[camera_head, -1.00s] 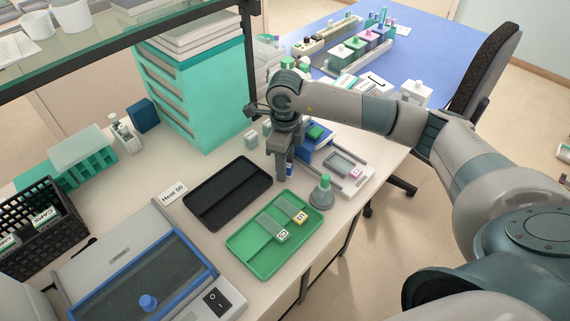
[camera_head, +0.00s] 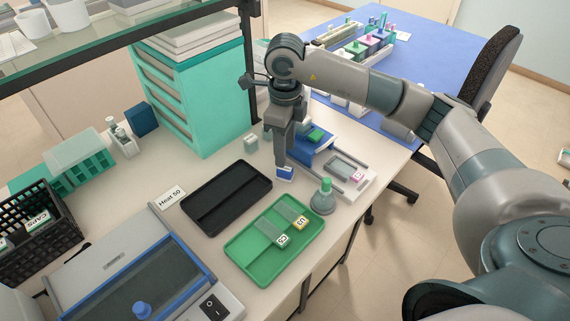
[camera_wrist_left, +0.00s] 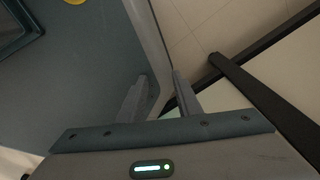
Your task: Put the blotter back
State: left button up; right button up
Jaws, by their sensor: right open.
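A small blue block with a white edge, which looks like the blotter (camera_head: 284,174), sits on the bench between the black tray and the conical bottle. My right gripper (camera_head: 280,162) points down directly above it, with its fingertips close to the block's top. This gripper is open; whether the fingertips touch the block cannot be told. My left gripper (camera_wrist_left: 160,76) shows only in the left wrist view, open with nothing between its fingers.
A green tray (camera_head: 235,246) with two labelled slides and a black tray (camera_head: 190,205) lie in front. A green-capped conical bottle (camera_head: 323,200) stands close right of the block. A slide holder (camera_head: 365,190) and a blue stand (camera_head: 325,150) are behind. The heater (camera_head: 110,265) is front left.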

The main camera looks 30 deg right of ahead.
pick_arm(q)
jog(key=w+d+t+b, duration=0.1)
jog(key=w+d+t, duration=0.1)
jog(key=w, duration=0.5)
jog(key=shift+d+r+h, duration=0.2)
jog(key=shift+d+h, duration=0.1)
pick_arm(e)
notch_tip(320, 180, up, 5)
jog(key=shift+f, duration=0.2)
pick_arm(q)
jog(key=shift+s+r, duration=0.1)
jog(key=shift+s, duration=0.05)
pick_arm(e)
jog(key=shift+r, duration=0.1)
